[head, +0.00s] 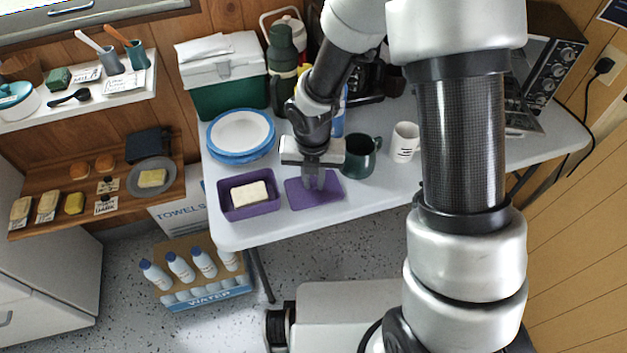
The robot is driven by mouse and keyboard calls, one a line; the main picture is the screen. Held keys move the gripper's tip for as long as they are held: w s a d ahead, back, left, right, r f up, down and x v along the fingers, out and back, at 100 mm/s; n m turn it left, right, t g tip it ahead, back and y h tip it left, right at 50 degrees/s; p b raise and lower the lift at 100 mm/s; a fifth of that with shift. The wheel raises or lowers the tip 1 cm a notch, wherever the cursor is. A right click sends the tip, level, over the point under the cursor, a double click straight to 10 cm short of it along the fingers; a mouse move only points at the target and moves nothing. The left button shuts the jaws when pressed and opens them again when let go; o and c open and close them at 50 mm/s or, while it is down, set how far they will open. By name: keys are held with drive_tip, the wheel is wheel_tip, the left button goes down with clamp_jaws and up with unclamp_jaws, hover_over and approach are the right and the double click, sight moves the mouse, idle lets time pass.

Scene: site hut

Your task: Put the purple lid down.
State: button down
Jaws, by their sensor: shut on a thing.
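The purple lid (303,196) is a flat rectangle at the front of the white table, just right of the purple box. My gripper (314,184) points down over the lid's middle and is shut on it. I cannot tell whether the lid touches the table top or is a little above it. The open purple box (249,209) stands on the table near its front left corner, with a pale block (249,194) inside.
A dark green mug (360,157) stands close right of my gripper, with a white mug (404,142) beyond. Blue-rimmed plates (241,134) are stacked behind the box. A green cooler (221,77) and flask (281,64) stand behind. The white table (375,184) is bare right of the lid.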

drive_tip(key=shift+f, duration=0.1)
drive_tip(key=c, duration=1.7)
unclamp_jaws()
